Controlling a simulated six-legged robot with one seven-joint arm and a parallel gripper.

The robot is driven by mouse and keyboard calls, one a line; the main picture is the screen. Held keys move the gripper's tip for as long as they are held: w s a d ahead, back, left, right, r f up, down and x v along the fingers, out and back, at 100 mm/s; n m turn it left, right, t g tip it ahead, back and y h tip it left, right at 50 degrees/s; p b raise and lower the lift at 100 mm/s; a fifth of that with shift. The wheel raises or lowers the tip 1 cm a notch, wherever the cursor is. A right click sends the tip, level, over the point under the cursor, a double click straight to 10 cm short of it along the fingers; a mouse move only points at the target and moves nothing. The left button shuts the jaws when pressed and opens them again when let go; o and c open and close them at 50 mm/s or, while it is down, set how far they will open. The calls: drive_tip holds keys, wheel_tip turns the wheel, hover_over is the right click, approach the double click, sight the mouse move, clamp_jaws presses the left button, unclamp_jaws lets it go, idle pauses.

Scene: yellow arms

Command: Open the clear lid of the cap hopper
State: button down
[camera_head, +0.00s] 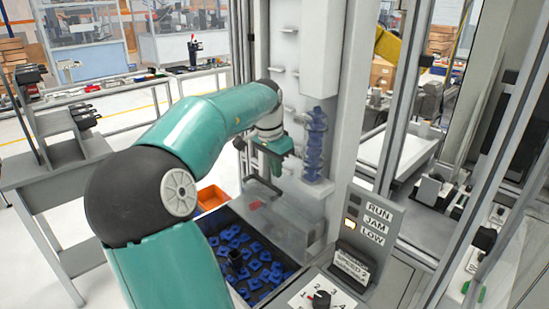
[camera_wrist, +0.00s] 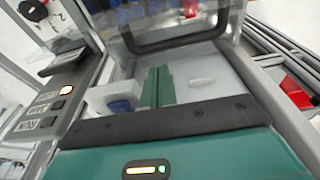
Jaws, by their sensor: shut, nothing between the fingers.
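My gripper (camera_head: 279,148) is at the end of the teal arm, in front of the pale machine face in the head view. In the wrist view its green fingers (camera_wrist: 158,88) are together, with nothing between them. A dark bent bar (camera_wrist: 182,40), apparently the frame or handle of the clear lid, crosses beyond the fingertips, apart from them in the picture. It also shows just below my gripper in the head view (camera_head: 264,184). The hopper (camera_head: 205,225) holds many blue caps (camera_head: 245,262). The clear panel is hard to make out, so I cannot tell how far the lid is open.
A panel with RUN, JAM and LOW labels (camera_head: 372,222) and a dial (camera_head: 321,299) stand at the right of the hopper. An orange bin (camera_head: 211,197) is behind it. A blue ribbed column (camera_head: 316,145) stands right of my gripper. A grey stand (camera_head: 60,170) is at left.

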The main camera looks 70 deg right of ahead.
sight(263, 203)
drive_tip(key=f, duration=0.4)
drive_tip(key=shift+s+d+f, duration=0.1)
drive_tip(key=shift+s+d, duration=0.05)
drive_tip(key=shift+d, duration=0.2)
